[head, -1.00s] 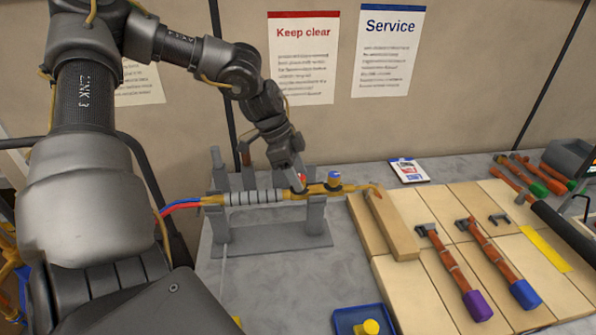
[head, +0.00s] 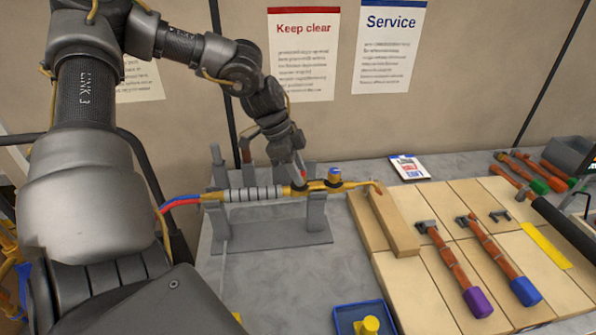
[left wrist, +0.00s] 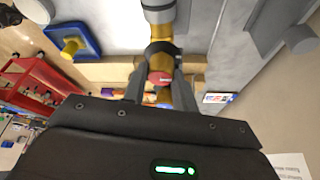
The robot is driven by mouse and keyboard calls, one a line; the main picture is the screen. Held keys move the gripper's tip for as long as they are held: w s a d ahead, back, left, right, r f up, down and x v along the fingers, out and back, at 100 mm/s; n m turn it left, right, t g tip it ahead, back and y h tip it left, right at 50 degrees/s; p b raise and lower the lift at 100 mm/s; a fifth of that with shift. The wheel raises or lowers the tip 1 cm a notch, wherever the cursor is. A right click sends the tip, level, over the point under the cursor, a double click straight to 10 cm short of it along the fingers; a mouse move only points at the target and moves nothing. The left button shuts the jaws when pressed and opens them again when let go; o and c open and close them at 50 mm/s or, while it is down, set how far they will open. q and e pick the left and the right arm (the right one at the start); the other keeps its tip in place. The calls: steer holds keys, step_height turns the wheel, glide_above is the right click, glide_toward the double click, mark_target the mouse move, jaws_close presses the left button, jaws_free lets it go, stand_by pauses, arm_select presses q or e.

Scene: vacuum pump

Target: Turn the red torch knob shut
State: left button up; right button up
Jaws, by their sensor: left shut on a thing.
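The brass torch (head: 318,186) lies level across a grey stand (head: 316,215), with a grey ribbed handle and red and blue hoses at its left end. A blue knob (head: 334,173) sits on top of its body. The red torch knob (left wrist: 160,78) shows between the fingers in the left wrist view. My left gripper (head: 299,181) comes down onto the torch from above and is shut on the red knob. The fingers largely hide the knob in the head view. My right gripper is not in view.
A wooden block (head: 394,222) stands just right of the torch tip. A blue tray (head: 345,318) with a yellow piece is in front. Grey table is clear between tray and stand.

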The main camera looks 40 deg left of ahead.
arm_select(q)
steer(key=m+b, duration=0.2)
steer(key=shift+w+f+m+g+h, duration=0.1)
steer(key=shift+f+m+g+h, duration=0.05)
steer(key=shift+m+g+h, duration=0.2)
steer(key=m+g+b, duration=0.1)
steer(key=m+b, duration=0.1)
steer(key=m, duration=0.1)
steer(key=shift+w+m+g, duration=0.1)
steer(key=shift+m+g, duration=0.15)
steer(key=shift+m, duration=0.1)
steer(key=m+g, duration=0.1)
steer(key=m, duration=0.2)
steer(key=shift+m+b, duration=0.3)
steer(key=shift+b, duration=0.1)
steer(key=shift+w+r+m+g, duration=0.1)
steer(key=shift+r+m+g, duration=0.1)
steer(key=shift+m+g, duration=0.5)
steer(key=shift+r+m+p, duration=0.1)
steer(key=shift+m+p, duration=0.25)
steer(key=shift+m, duration=0.35)
steer(key=m+g+y+p, duration=0.1)
steer(key=m+p, duration=0.2)
steer(key=shift+r, duration=0.1)
steer(key=shift+w+f+m+y+p, duration=0.1)
steer(key=shift+f+m+y+p, duration=0.2)
steer(key=shift+m+p, duration=0.75)
steer(key=shift+r, duration=0.1)
